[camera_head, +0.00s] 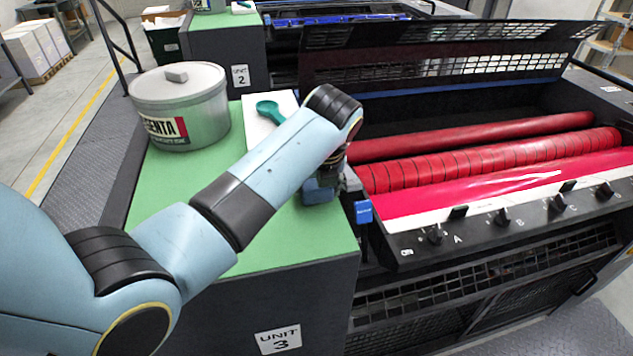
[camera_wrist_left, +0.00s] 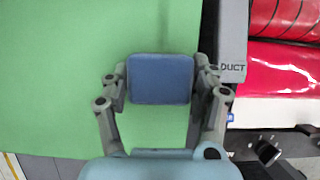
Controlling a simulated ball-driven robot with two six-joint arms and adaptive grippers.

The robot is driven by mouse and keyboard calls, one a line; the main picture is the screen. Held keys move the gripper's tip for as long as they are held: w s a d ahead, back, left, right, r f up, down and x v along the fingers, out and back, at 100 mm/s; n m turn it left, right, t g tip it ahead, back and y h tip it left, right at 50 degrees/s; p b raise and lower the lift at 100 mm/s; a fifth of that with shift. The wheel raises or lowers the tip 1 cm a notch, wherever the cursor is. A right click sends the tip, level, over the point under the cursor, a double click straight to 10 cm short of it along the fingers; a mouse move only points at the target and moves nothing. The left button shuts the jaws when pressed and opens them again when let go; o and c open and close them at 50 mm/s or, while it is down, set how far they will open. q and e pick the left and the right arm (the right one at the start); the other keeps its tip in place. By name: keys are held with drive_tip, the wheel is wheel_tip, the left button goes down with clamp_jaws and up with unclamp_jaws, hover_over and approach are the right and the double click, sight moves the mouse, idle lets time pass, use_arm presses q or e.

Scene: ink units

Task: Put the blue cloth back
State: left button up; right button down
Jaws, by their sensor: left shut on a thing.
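The blue cloth (camera_wrist_left: 160,80) shows in the left wrist view as a small folded block between the two fingers. My left gripper (camera_wrist_left: 161,88) is shut on it, with a finger against each side. In the head view the gripper (camera_head: 325,186) is low over the right part of the green top (camera_head: 285,232), near the press, and partly hidden behind my forearm. A little of the blue cloth (camera_head: 318,195) shows under it. I cannot tell whether the cloth touches the green top. My right gripper is not in view.
A magenta ink can (camera_head: 200,110) and a teal scoop (camera_head: 270,110) on a white sheet (camera_head: 257,128) stand farther back. To the right is the press with red rollers (camera_head: 480,158) and knobs. A small blue tag (camera_head: 363,212) is on its near edge. The front green area is clear.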

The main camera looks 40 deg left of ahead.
use_arm(q)
drive_tip(key=shift+f, duration=0.1)
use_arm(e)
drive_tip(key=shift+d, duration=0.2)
use_arm(q)
drive_tip(key=o, duration=1.1)
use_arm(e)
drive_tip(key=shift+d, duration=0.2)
use_arm(q)
drive_tip(key=b+v, duration=0.1)
drive_tip(key=v, duration=1.1)
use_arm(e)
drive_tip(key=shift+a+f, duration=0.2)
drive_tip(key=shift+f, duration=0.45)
